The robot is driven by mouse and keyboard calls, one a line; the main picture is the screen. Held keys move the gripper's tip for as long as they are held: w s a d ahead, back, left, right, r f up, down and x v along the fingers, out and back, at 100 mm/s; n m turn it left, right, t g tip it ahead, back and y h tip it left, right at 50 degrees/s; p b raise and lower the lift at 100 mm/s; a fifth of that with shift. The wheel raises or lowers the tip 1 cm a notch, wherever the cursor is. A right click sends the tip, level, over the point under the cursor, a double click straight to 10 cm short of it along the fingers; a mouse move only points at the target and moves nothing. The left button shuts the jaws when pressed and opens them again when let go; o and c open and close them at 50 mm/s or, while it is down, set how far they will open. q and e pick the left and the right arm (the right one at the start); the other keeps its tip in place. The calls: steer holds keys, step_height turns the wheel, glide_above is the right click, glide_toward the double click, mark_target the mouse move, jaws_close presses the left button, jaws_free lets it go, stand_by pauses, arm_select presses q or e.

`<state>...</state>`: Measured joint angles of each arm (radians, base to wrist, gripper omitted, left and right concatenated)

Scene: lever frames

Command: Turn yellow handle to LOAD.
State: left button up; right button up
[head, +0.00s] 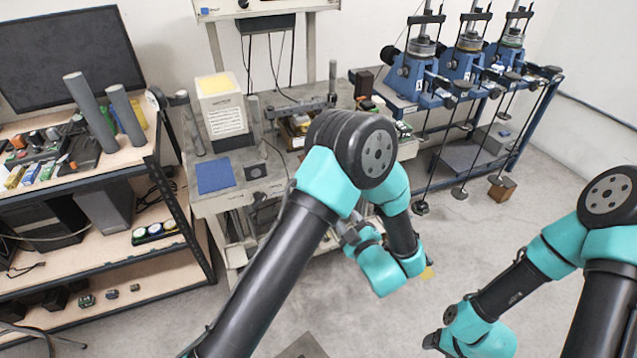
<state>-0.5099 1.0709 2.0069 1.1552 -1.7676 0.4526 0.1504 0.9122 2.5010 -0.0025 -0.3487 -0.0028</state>
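A small yellow patch (427,272) shows beside the wrist of my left arm; it is mostly hidden, and I cannot tell whether it is the yellow handle. No LOAD mark can be read. Three blue lever frames (408,77) stand in a row on the bench at the back right, with black hanging rods and weights. My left arm reaches over the middle of the view and its wrist bends back down. My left gripper (352,234) is a small grey shape partly behind the arm; its fingers cannot be made out. My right arm's wrist is at the bottom right, its gripper out of view.
A grey bench (205,204) with a blue pad (215,176) and a yellow-topped box (222,112) stands behind my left arm. A shelf (135,156) with a dark monitor (68,58) is at the left. Open floor lies between my arms.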

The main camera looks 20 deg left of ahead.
arm_select(q)
steer(key=shift+w, duration=0.1)
steer(key=x, duration=1.7)
steer(key=shift+a+f, duration=0.1)
steer(key=shift+a, duration=0.05)
steer(key=shift+c, duration=0.2)
steer(key=c, duration=0.7)
